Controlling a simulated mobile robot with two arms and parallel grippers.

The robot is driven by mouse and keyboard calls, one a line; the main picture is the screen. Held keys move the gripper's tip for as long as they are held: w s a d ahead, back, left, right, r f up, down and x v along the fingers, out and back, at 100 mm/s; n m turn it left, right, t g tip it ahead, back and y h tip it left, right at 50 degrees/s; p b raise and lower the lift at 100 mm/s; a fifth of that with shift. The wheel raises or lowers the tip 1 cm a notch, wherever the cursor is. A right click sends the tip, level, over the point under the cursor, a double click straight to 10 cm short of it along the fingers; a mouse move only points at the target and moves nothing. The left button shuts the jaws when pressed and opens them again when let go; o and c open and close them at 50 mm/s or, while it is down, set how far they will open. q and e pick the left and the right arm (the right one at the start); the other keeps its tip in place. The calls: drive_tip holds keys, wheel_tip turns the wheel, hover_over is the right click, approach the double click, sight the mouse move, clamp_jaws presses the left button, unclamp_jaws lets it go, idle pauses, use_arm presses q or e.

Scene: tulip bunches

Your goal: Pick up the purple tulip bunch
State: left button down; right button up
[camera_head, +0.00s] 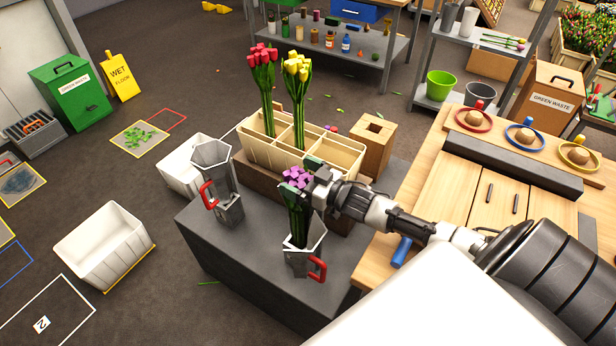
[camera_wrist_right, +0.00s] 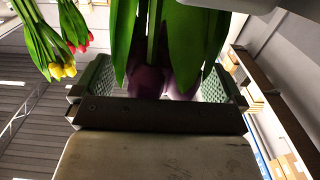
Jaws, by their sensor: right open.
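The purple tulip bunch (camera_head: 299,212) stands in a grey metal holder with a red handle (camera_head: 302,259) at the front of the dark grey table. My right gripper (camera_head: 303,176) is at the bunch's upper part, just below and beside the purple blooms. In the right wrist view the green leaves and purple blooms (camera_wrist_right: 150,80) lie between the two green ridged pads of my right gripper (camera_wrist_right: 157,92). The jaws are open, with gaps beside the bunch. Whether a pad touches a leaf is unclear. My left gripper is out of view.
Red tulips (camera_head: 263,80) and yellow tulips (camera_head: 298,90) stand in a cream divided box (camera_head: 342,155) behind. An empty grey holder with a red handle (camera_head: 220,190) is on the left. A wooden block (camera_head: 372,145) and a wooden workbench (camera_head: 425,195) are on the right.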

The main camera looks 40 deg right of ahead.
drive_tip(key=shift+r, duration=0.1)
drive_tip(key=c, duration=0.7)
drive_tip(key=shift+r+p, duration=11.55)
drive_tip(key=shift+r, duration=7.25)
